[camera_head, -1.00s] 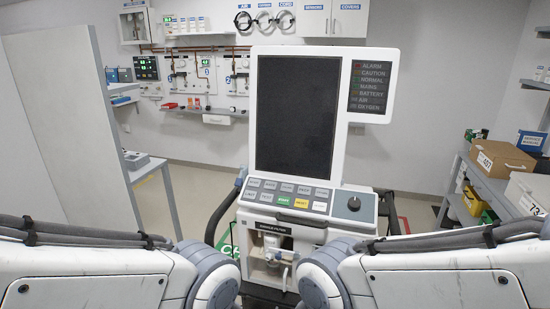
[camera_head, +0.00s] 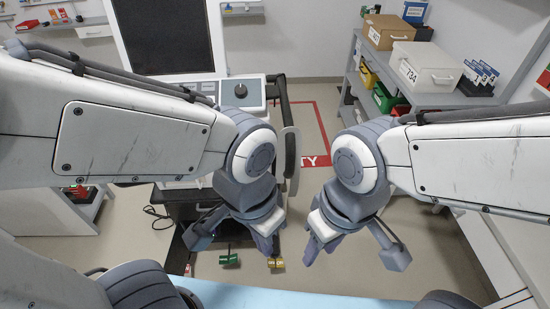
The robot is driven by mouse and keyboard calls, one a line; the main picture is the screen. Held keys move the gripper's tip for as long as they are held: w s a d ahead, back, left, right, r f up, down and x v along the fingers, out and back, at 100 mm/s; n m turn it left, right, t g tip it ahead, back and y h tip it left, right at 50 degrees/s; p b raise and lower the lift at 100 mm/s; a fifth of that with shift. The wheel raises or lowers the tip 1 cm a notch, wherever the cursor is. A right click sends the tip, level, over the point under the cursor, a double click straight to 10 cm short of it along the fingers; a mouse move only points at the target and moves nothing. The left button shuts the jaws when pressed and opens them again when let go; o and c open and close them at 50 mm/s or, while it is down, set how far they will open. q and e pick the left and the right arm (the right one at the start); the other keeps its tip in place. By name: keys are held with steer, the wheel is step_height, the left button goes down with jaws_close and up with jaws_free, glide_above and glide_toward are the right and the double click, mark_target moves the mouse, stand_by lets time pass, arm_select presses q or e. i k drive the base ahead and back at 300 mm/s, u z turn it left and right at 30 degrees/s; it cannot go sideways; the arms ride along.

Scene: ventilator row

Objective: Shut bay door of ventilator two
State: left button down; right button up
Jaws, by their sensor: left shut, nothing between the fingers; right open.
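The ventilator stands at the left, with its dark screen (camera_head: 165,35) and its control panel with a black knob (camera_head: 240,90). My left arm covers most of its front, so the open bay is hidden. An upright pale grey curved panel (camera_head: 291,155) stands at the ventilator's right side; I cannot tell whether it is the bay door. My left gripper (camera_head: 267,244) is shut and empty, pointing down just below and left of this panel. My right gripper (camera_head: 322,245) is open and empty, to the right of the panel and apart from it.
A grey shelf rack (camera_head: 440,98) at the right holds a cardboard box (camera_head: 392,32), a white box (camera_head: 426,68) and blue binders. Green and yellow pedals (camera_head: 229,259) show near the floor. A light blue surface (camera_head: 290,298) lies close below me. The floor on the right is clear.

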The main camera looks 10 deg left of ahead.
mark_target(176, 260)
steer(key=z, duration=0.7)
steer(key=k, duration=1.15)
steer(key=u, duration=1.05)
